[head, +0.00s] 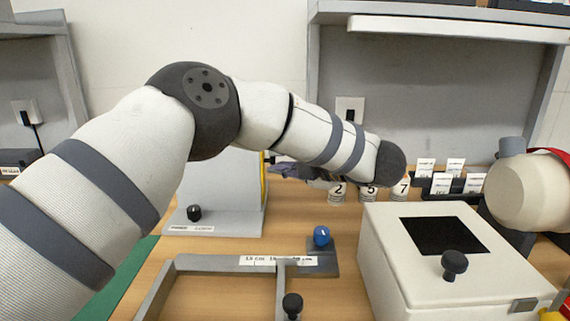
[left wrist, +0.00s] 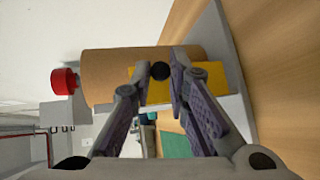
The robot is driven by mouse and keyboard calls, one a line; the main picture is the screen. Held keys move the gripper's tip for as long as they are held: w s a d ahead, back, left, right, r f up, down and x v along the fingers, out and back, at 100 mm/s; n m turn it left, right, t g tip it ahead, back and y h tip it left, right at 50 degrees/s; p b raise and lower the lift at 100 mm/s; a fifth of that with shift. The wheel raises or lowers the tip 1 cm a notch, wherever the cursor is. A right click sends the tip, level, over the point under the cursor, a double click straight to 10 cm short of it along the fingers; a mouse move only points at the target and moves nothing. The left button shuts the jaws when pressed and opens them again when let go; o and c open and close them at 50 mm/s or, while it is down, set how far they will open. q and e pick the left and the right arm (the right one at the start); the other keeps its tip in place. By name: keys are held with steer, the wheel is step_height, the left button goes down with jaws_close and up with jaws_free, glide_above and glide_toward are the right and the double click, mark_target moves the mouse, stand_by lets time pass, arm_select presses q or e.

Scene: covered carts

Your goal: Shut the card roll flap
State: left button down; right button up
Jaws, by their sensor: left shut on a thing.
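The brown card roll (left wrist: 115,72) shows in the left wrist view, with a red knob (left wrist: 64,81) at its left end. The yellow flap (left wrist: 208,76) lies in front of the roll in that view and carries a black knob (left wrist: 160,71). My left gripper (left wrist: 160,83) is shut on the black knob, one finger on each side. In the head view the left gripper (head: 292,171) is partly hidden behind my forearm, beside a grey upright panel (head: 220,180). Only a thin yellow edge (head: 264,180) of the flap shows there. I cannot tell how far open the flap is.
A cream box (head: 385,265) with a black window and knob stands at right front. A grey frame (head: 165,290) lies at front centre, with a blue knob (head: 321,236) behind it. Numbered white pots (head: 338,192) and card holders (head: 441,184) stand behind.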

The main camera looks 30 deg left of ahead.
arm_select(q)
steer(key=shift+a+f+g, duration=0.15)
steer(key=shift+f+g, duration=0.05)
steer(key=shift+g, duration=0.2)
steer(key=c, duration=1.6)
jaws_free()
steer(key=shift+a, duration=0.15)
steer(key=shift+o, duration=0.2)
steer(key=shift+r, duration=0.1)
steer(key=v, duration=1.2)
